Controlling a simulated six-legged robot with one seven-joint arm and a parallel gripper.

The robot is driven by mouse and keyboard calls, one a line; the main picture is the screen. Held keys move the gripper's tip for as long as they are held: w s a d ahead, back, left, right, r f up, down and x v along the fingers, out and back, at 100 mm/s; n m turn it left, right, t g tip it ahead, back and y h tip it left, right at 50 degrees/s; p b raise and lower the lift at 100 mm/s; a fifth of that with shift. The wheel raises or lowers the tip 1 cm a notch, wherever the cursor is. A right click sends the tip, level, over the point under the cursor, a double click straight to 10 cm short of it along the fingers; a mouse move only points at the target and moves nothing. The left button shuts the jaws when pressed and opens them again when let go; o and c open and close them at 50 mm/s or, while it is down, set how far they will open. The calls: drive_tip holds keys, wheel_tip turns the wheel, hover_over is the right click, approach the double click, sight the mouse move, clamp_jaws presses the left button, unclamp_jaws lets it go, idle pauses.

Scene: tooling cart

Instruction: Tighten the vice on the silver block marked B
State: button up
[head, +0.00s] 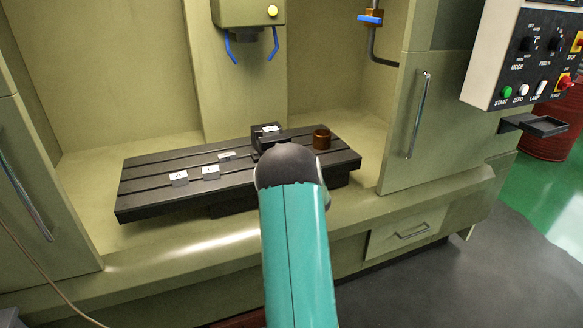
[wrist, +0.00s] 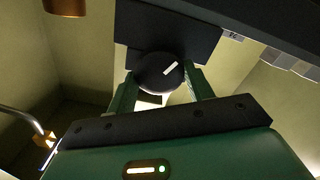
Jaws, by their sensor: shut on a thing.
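The dark vice (head: 265,142) stands on the slotted machine table, partly hidden behind my arm. A block with a white label (head: 270,128) sits at the top of the vice; its letter is too small to read. In the wrist view, my gripper (wrist: 160,82) is shut on a round black knob (wrist: 150,78) with a white line mark, one green finger on each side. The line is tilted, rising to the right. The dark vice body (wrist: 190,38) lies behind the knob. In the head view my own arm hides the gripper and knob.
Three small labelled blocks (head: 179,178), (head: 211,172), (head: 227,156) sit on the left of the dark table (head: 145,203). A brown cylinder (head: 321,139) stands right of the vice. Blue nozzles (head: 230,48) hang above. A control panel (head: 535,55) is at right.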

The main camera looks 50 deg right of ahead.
drive_tip(key=n, duration=0.7)
idle(5.5)
